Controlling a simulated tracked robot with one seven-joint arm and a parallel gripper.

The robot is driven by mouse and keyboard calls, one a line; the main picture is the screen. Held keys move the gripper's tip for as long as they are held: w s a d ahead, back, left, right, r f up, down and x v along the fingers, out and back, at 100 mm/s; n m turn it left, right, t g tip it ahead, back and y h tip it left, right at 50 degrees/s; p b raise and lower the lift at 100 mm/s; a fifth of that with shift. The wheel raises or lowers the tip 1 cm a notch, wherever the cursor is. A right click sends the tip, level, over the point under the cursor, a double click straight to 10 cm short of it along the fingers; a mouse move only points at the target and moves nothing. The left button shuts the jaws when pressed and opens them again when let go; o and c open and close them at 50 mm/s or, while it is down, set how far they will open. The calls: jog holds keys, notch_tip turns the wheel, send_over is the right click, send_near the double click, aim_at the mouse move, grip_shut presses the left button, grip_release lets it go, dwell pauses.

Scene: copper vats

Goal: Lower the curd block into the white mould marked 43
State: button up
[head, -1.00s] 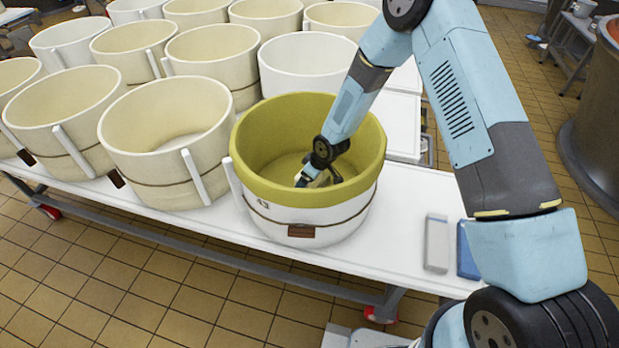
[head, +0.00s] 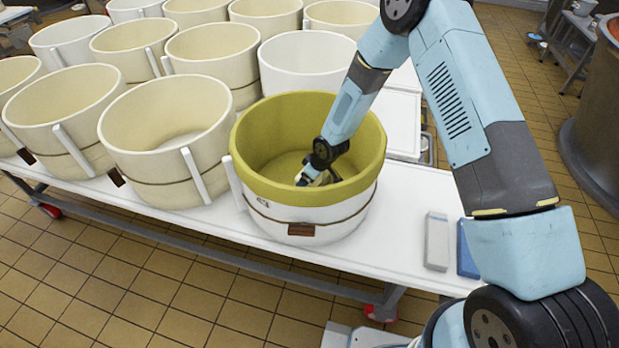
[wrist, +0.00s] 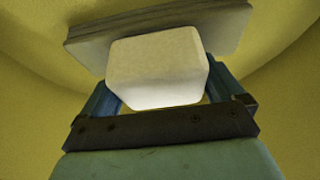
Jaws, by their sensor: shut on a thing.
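The white mould marked 43 (head: 275,213) stands on the table with its mark on the front left of the wall. Its rim band and inside are yellow-green. My gripper (head: 318,178) reaches down inside it, below the rim. In the wrist view my gripper (wrist: 160,100) is shut on the pale cream curd block (wrist: 155,65), with a blue finger on either side. The yellow inside wall surrounds it. In the head view the block is mostly hidden by my gripper. I cannot tell whether it touches the mould's floor.
Several cream moulds (head: 168,135) crowd the white table (head: 405,195) to the left and behind. A greyish slab (wrist: 228,28) shows beyond the block in the wrist view. A grey-white block (head: 437,240) and a blue one (head: 467,248) lie on the table at right.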

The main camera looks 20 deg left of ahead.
jog(key=shift+f, duration=0.3)
dwell(0.5)
jog(key=o, duration=0.9)
jog(key=shift+o, duration=0.2)
jog(key=v, duration=1.3)
jog(key=shift+d+r, duration=0.2)
jog(key=shift+r, duration=0.1)
jog(key=shift+d+r, duration=0.1)
